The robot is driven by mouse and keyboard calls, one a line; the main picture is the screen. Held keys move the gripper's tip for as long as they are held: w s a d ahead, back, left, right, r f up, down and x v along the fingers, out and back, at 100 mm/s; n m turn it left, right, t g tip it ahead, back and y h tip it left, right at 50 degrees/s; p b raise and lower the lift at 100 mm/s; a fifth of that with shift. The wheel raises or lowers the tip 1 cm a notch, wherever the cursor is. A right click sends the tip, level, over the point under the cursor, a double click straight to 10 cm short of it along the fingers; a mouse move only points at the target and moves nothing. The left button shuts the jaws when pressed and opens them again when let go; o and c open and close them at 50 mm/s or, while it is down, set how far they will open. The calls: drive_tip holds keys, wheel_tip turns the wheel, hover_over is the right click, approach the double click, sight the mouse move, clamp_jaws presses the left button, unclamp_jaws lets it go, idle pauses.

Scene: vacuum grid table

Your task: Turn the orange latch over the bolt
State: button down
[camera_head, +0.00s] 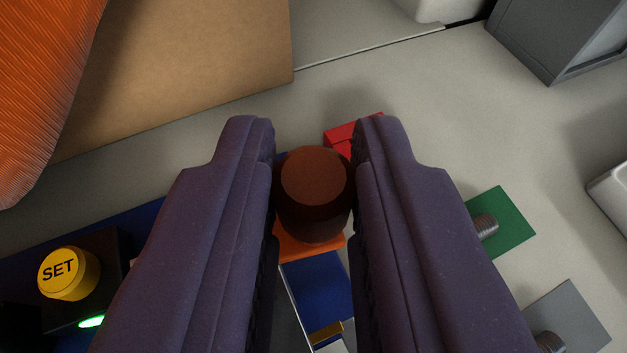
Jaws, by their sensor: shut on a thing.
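The two purple fingers of my gripper (314,180) are closed around a dark brown-orange round knob (316,190), one finger on each side of it. An orange piece, part of the orange latch (312,247), shows just below the knob. It lies over a blue surface (318,285). A small brass-coloured piece (327,333) shows between the fingers at the bottom; I cannot tell if it is the bolt. The fingers hide much of the latch and what lies around it.
A yellow SET button (68,273) with a green light (91,321) is at left. A red block (343,136) is just beyond the knob. Green (512,222) and grey (580,318) plates with metal studs are at right. A cardboard panel (200,60) and orange ribbed object (40,90) stand upper left.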

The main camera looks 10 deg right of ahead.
drive_tip(key=shift+s+a+m+g+h+p, duration=0.1)
drive_tip(key=shift+s+m+g+h+p, duration=0.25)
drive_tip(key=shift+m+h+p, duration=0.3)
drive_tip(key=shift+s+a+m+g+h+p, duration=0.1)
drive_tip(key=shift+s+m+g+h+p, duration=0.25)
drive_tip(key=shift+m+h, duration=0.5)
drive_tip(key=shift+s+a+m+g+h+p, duration=0.1)
drive_tip(key=shift+s+m+g+h+p, duration=0.15)
drive_tip(key=shift+m+h+p, duration=0.45)
drive_tip(key=c, duration=1)
unclamp_jaws()
drive_tip(key=p+v, duration=0.2)
drive_tip(key=v, duration=0.5)
drive_tip(key=shift+s+a, duration=0.3)
